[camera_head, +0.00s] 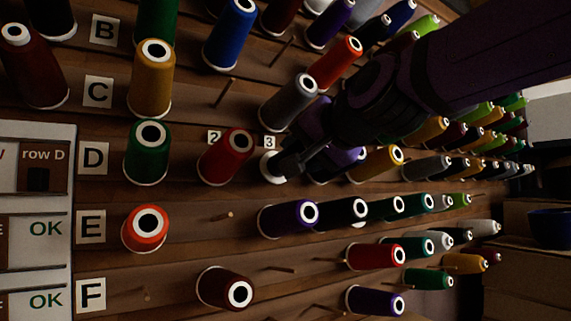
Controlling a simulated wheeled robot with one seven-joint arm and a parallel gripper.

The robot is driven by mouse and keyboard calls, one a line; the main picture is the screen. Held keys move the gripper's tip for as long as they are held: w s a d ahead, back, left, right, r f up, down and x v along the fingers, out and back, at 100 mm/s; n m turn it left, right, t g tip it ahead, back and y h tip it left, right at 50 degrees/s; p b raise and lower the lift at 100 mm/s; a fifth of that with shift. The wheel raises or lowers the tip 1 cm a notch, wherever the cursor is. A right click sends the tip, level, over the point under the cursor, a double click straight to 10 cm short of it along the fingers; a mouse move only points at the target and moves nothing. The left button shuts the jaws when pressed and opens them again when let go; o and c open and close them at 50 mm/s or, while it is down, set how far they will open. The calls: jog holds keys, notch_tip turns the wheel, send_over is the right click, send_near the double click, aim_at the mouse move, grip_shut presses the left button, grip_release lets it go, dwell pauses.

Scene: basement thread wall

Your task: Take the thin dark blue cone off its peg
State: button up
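My gripper (284,167) reaches in from the upper right to row D of the thread wall, at the tag numbered 3. Its dark fingertips overlap a white round cone base (269,168) there. The body of that cone is hidden behind the fingers, so its colour and thinness cannot be made out. Whether the fingers are open or closed on it is also unclear. A purple-blue cone (347,156) sits just right of the fingers, partly covered by my gripper. A dark blue cone (401,13) shows high up, far from the fingertips.
A red cone (226,157) stands close left of the fingertips. A grey cone (287,101) is just above, and a purple cone (286,218) just below. A yellow cone (376,163) is farther right. A bare peg (223,92) shows in row C. A panel (38,235) is at left.

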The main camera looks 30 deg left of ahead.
jog(key=v, duration=1)
dwell(0.7)
jog(key=shift+s+d, duration=0.1)
jog(key=shift+s+d+r, duration=0.45)
jog(key=shift+d+r, duration=0.2)
jog(key=shift+d, duration=0.2)
jog(key=shift+s+d+r, duration=0.45)
jog(key=shift+d+r, duration=0.25)
jog(key=shift+d, duration=0.15)
